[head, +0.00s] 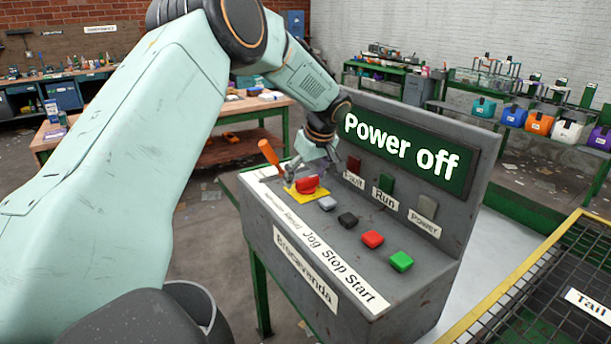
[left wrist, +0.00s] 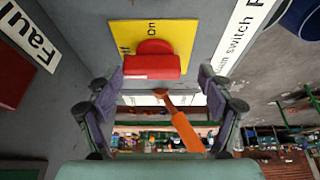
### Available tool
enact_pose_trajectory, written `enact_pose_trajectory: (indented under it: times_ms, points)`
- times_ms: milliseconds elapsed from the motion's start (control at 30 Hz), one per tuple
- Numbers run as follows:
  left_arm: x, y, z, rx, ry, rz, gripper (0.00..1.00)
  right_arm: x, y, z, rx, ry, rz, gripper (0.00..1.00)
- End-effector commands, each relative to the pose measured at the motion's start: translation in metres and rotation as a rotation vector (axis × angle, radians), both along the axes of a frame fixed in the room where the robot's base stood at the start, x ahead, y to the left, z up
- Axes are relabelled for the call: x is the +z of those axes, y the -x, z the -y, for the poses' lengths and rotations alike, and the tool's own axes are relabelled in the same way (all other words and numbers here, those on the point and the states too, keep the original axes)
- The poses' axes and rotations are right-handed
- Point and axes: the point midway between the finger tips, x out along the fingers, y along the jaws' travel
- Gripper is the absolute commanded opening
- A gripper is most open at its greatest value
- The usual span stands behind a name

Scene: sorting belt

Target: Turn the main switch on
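The main switch (head: 307,185) is a red handle on a yellow plate (head: 292,198) at the left end of the grey console. In the left wrist view the red switch (left wrist: 152,66) lies crosswise, with "On" and a partly hidden second label on the plate (left wrist: 185,36). My left gripper (head: 310,168) is over the switch, pointing down at it. In the left wrist view its two fingers (left wrist: 161,78) are apart, one on each side of the handle, with gaps visible. The display (head: 405,150) reads "Power off". My right gripper is not in view.
An orange-handled lever (head: 270,153) stands close to the left gripper. Grey, black, red (head: 372,239) and green (head: 401,261) buttons line the console. Fault, Run and Power lamps look unlit. A yellow-edged mesh belt guard (head: 570,270) is at the right.

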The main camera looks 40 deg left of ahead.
Motion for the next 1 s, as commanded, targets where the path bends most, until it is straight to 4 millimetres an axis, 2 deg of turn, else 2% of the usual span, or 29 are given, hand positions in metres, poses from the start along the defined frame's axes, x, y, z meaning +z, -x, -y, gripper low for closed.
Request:
enact_pose_trajectory:
  times_ms: [67,467,1000]
  points:
    - [-0.0014,0.001,-0.0001,0.002,-0.001,-0.007,0.65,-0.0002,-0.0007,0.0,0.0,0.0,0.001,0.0]
    - [0.0002,0.0005,0.0001,0.002,-0.001,-0.002,0.31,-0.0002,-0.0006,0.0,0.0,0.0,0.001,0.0]
    - [0.0025,0.0003,-0.0005,-0.045,-0.003,0.0,0.31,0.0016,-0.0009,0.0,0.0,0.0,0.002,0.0]
